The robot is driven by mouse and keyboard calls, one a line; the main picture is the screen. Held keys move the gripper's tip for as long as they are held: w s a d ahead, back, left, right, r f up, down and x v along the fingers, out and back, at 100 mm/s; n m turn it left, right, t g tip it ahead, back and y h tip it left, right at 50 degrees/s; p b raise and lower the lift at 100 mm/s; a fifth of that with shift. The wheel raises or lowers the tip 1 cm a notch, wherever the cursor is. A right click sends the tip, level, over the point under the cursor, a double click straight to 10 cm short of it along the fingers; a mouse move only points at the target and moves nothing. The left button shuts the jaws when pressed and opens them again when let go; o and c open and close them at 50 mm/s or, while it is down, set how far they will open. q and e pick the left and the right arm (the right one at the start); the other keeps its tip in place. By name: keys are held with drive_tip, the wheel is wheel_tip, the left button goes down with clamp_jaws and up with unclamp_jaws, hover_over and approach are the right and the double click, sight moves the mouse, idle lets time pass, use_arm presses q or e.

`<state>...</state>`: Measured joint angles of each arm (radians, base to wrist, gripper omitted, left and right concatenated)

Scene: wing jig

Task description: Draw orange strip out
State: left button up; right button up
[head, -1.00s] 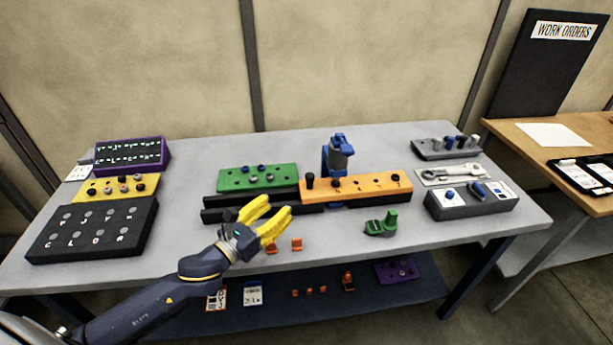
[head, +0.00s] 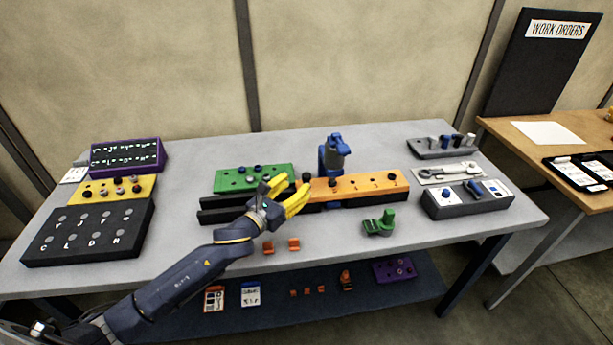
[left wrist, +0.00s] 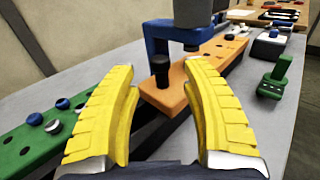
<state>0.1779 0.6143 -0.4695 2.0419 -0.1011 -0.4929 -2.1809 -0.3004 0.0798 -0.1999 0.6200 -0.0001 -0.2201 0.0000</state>
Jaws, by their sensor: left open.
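The orange strip (head: 361,186) lies in the black jig rails (head: 229,207) at the middle of the table, with a dark knob (head: 307,178) at its left end. In the left wrist view the orange strip (left wrist: 203,72) runs away under a blue clamp (left wrist: 170,33), and the dark knob (left wrist: 160,70) stands between my fingers. My left gripper (head: 292,189) has yellow fingers, is open and empty, and is close to the strip's left end. Whether a finger touches the strip I cannot tell. My right gripper is not in view.
A green strip (head: 230,180) lies behind the rails. The blue clamp (head: 333,152) stands over the orange strip. A grey box (head: 447,205) is at right.

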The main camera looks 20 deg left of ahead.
sight(304, 178)
use_arm(q)
drive_tip(key=shift+x, duration=2.95)
drive_tip(key=shift+o, duration=0.2)
drive_tip(key=c, duration=1.1)
drive_tip(key=shift+r, duration=0.1)
